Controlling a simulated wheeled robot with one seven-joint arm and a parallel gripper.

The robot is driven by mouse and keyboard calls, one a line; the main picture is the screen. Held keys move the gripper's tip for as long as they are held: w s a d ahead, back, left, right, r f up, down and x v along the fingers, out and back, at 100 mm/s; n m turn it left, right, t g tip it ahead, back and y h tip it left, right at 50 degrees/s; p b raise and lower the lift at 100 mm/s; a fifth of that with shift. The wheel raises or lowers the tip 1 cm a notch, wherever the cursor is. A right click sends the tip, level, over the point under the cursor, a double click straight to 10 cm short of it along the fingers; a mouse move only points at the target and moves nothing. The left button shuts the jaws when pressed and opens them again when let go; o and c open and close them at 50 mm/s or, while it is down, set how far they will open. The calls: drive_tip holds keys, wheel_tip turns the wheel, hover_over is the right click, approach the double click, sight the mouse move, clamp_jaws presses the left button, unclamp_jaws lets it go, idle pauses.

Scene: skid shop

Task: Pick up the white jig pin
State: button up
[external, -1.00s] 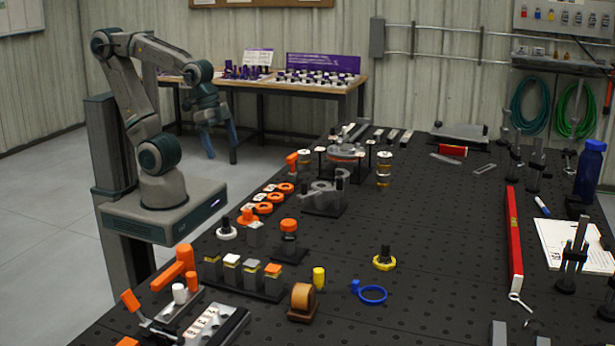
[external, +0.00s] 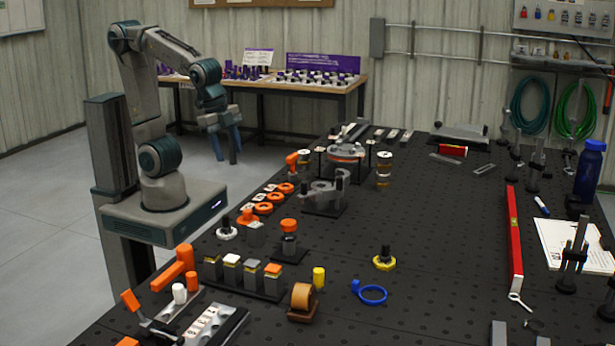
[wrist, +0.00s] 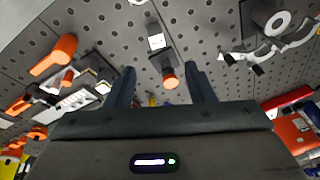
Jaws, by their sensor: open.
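The white jig pin (external: 179,293) is a small white cylinder standing at the near left of the dark bench in the external view. It stands beside a shorter-looking orange cylinder (external: 192,281) on a light plate. My gripper (external: 227,154) hangs in the air beyond the left edge of the bench, well behind and above the pin, with fingers pointing down. The wrist view shows the two fingers (wrist: 160,78) apart with nothing held between them. I cannot pick out the white pin for sure in the wrist view.
A large orange handle (external: 175,268) and a toggle clamp (external: 150,325) stand close to the pin. A block rack (external: 240,284), a tape roll (external: 302,300) and a yellow cylinder (external: 319,277) are to its right.

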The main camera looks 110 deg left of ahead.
drive_tip(key=w+d+m, duration=0.4)
drive_tip(key=d, duration=0.3)
drive_tip(key=m+g+b, duration=0.2)
drive_tip(key=m+g, duration=0.1)
drive_tip(key=m, duration=0.8)
hover_over(178, 286)
wheel_tip(178, 286, down, 9)
drive_tip(key=f+p, duration=0.1)
drive_tip(key=f, duration=0.6)
drive_tip(key=shift+a+f, duration=0.2)
drive_tip(key=shift+d+f+p, duration=0.15)
drive_tip(key=shift+f+p, duration=0.75)
drive_tip(key=shift+f, duration=1.95)
clamp_jaws()
